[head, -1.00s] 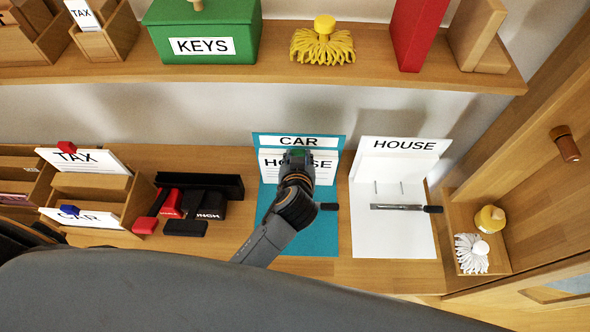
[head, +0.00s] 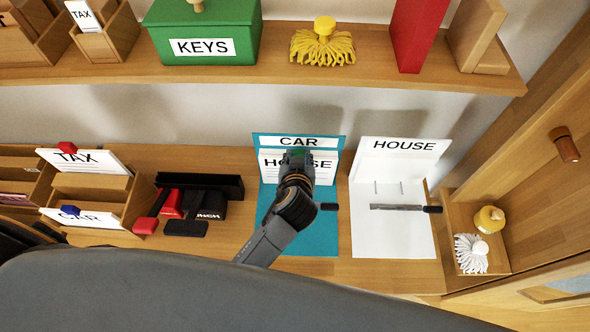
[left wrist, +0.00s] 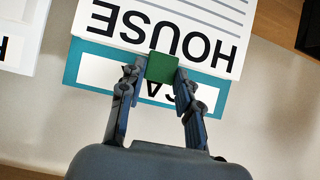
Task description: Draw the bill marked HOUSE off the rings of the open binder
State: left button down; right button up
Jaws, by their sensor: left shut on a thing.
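The bill marked HOUSE (head: 270,166) is a white sheet at the teal binder marked CAR (head: 320,235), in front of its upright back cover. It also shows, upside down, in the left wrist view (left wrist: 200,22). My left gripper (head: 297,155) is shut on a green tab (left wrist: 162,67) at the bill's edge. The teal binder's rings are hidden behind my arm and the bill, so I cannot tell whether the bill is on them. An open white binder marked HOUSE (head: 390,235) lies to the right, with its rings showing. My right gripper is not in view.
A wooden sorter with bills marked TAX (head: 85,160) and CAR (head: 85,218) stands at the left. Black and red desk items (head: 195,205) lie beside it. A shelf (head: 270,72) with a green KEYS box (head: 205,28) runs above. A small wooden tray (head: 500,262) is at the right.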

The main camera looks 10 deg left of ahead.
pick_arm(q)
jog(key=shift+s+d, duration=0.2)
jog(key=shift+s, duration=0.65)
jog(key=shift+s+d, duration=0.15)
jog(key=shift+s, duration=0.7)
jog(key=shift+s+d, duration=0.2)
jog(key=shift+s, duration=0.65)
dwell(2.2)
jog(key=shift+r, duration=0.1)
